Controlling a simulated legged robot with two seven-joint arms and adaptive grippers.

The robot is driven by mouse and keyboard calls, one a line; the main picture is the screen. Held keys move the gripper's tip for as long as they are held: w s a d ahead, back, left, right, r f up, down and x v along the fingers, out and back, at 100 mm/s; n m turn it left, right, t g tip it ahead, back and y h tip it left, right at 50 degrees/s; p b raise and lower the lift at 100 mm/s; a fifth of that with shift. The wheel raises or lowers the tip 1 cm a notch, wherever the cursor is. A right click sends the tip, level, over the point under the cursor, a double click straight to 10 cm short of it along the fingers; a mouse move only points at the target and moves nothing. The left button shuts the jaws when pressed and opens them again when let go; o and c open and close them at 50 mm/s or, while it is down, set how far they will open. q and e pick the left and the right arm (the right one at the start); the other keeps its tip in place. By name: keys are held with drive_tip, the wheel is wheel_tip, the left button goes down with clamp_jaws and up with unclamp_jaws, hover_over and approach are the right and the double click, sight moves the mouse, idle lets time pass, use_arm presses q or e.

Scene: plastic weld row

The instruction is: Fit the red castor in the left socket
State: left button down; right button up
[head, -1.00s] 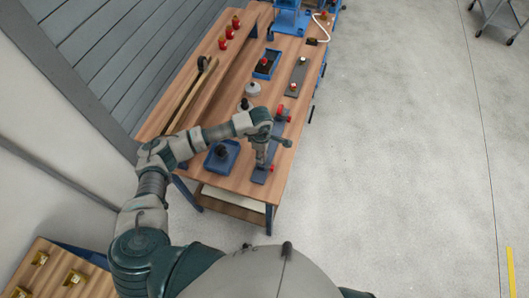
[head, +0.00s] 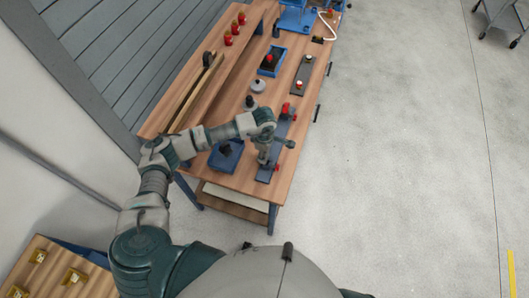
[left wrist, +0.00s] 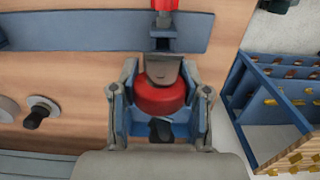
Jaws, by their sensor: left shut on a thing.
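My left gripper (head: 264,160) is over the near end of a long dark blue-grey rail (head: 267,175) on the wooden bench. In the left wrist view, my left gripper (left wrist: 160,110) is shut on the red castor (left wrist: 160,97), a round red body with a grey part on its far side. The castor lies close to the edge of the rail (left wrist: 90,32); I cannot tell whether it touches. The sockets are not clear. Another red part (head: 285,108) stands farther along the rail. My right gripper is not in view.
A blue tray (head: 226,156) with a dark part stands left of the gripper. A grey round part (head: 257,86), another blue tray (head: 271,63) and a dark plate (head: 301,75) lie farther up the bench. Several red parts (head: 235,28) stand at the back left.

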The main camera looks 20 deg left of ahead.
use_arm(q)
drive_tip(key=shift+a+r+p, duration=0.3)
drive_tip(key=shift+r+p, duration=0.05)
drive_tip(key=shift+r, duration=0.3)
drive_tip(key=shift+d+r, duration=0.15)
drive_tip(key=shift+r, duration=0.35)
drive_tip(key=shift+d+r+p, duration=0.2)
drive_tip(key=shift+r+p, duration=0.45)
drive_tip(key=shift+r, duration=0.3)
drive_tip(key=shift+a+r+p, duration=0.3)
drive_tip(key=shift+r+p, duration=0.15)
drive_tip(key=shift+r, duration=0.85)
drive_tip(key=shift+d+r, duration=0.1)
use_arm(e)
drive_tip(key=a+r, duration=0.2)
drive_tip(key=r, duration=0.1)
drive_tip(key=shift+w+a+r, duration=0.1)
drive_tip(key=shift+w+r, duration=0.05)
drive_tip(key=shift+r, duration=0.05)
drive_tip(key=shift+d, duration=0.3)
